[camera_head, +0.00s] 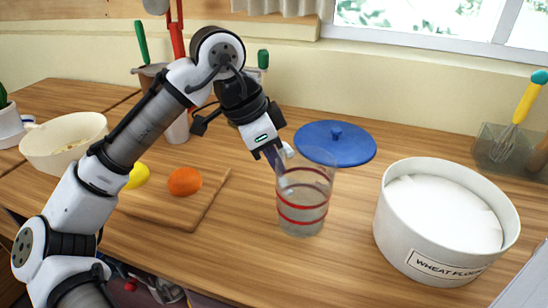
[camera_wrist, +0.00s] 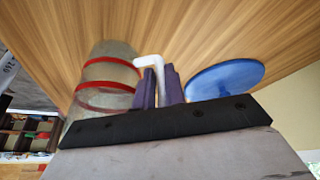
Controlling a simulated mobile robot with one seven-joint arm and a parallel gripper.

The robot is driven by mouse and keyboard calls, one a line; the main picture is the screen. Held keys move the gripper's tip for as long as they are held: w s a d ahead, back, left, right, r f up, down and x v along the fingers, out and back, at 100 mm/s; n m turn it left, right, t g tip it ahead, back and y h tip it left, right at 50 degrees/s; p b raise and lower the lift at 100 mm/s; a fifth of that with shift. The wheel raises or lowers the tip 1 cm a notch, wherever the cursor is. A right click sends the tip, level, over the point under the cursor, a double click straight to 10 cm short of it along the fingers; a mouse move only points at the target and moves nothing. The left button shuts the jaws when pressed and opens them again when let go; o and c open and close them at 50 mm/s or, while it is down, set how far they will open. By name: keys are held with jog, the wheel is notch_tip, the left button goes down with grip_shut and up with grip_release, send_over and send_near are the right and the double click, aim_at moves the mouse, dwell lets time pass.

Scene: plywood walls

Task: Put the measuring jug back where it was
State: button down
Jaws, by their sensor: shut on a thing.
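The measuring jug (camera_head: 303,205) is a clear, upright vessel with red bands, at the middle of the wooden counter in the head view. It also shows at left in the wrist view (camera_wrist: 108,72), with a white handle. My gripper (camera_head: 281,160) is at the jug's upper left side in the head view. Its purple fingers (camera_wrist: 158,88) are shut on the jug's handle in the wrist view. I cannot tell for sure whether the jug's base touches the counter. The fingertips are partly hidden in the head view.
A blue lid (camera_head: 337,150) lies just behind the jug. A white wheat flour tub (camera_head: 397,226) stands to the right. A cutting board (camera_head: 172,212) with an orange (camera_head: 184,181) and a lemon (camera_head: 138,176) lies to the left. A cream bowl (camera_head: 42,158) stands far left.

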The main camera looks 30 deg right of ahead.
jog(key=c, duration=1.5)
grip_release()
jog(key=shift+f, duration=0.1)
jog(key=shift+o, duration=0.2)
jog(key=v, duration=1.2)
jog(key=shift+p, duration=0.35)
jog(key=shift+w, duration=0.1)
